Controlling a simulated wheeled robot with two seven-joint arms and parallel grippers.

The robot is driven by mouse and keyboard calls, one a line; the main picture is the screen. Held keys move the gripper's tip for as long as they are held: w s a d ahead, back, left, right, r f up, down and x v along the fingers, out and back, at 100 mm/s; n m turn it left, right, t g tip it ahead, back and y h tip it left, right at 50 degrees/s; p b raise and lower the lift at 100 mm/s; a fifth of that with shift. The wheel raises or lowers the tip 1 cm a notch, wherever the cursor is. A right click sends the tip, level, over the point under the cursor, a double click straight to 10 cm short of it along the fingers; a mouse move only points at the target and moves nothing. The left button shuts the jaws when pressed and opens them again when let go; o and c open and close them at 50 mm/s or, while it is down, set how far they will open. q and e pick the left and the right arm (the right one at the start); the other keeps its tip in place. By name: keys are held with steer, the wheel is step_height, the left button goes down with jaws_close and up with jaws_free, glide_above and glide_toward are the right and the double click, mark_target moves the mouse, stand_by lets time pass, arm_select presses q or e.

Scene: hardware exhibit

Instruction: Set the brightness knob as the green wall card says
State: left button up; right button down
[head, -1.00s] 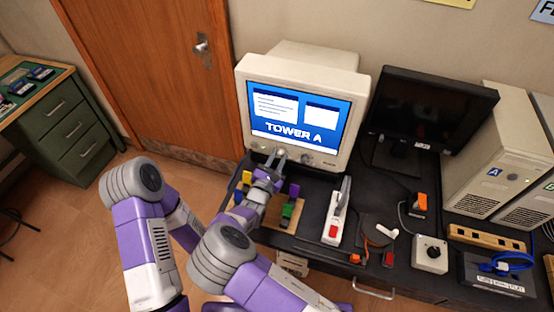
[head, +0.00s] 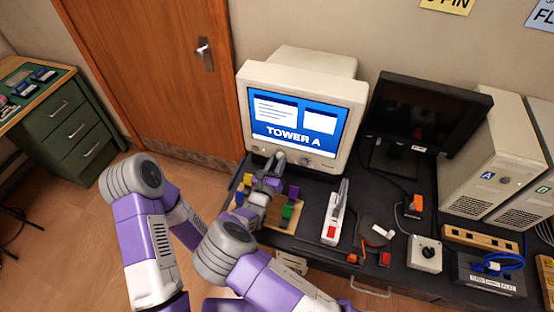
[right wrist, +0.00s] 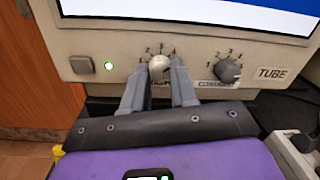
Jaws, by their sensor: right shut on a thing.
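The beige CRT monitor (head: 352,112) is lit and shows "TOWER A". In the right wrist view, its lower bezel carries a light grey knob (right wrist: 159,64) with a number scale above it and a dark knob (right wrist: 228,70) with a similar scale to its right. My right gripper (head: 276,158) is at the bezel, its fingers shut on the sides of the light knob in the right wrist view (right wrist: 159,78). The light knob's pointer is not clear, and the fingers hide any label below it. No green wall card is in view. My left gripper is not in view.
A yellow card (head: 446,5) and a blue card (head: 541,13), both cut off, are on the wall. Below the gripper is a wooden board with coloured blocks (head: 287,211). A white lever device (head: 334,222), a dark flat monitor (head: 425,110) and beige towers (head: 490,160) stand to the right.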

steer(key=n+p, duration=0.1)
steer(key=n, duration=0.3)
steer(key=shift+n+p, duration=0.35)
steer(key=shift+n, duration=0.05)
steer(key=n+p, duration=0.1)
steer(key=n, duration=0.3)
steer(key=shift+n, duration=0.4)
steer(key=n+p, duration=0.1)
steer(key=n, duration=0.3)
steer(key=shift+n, duration=0.4)
steer(key=shift+n+y+p, duration=0.35)
steer(key=shift+n+y, duration=0.05)
steer(key=shift+n, duration=1.6)
steer(key=shift+f, duration=0.1)
steer(key=c, duration=0.9)
jaws_free()
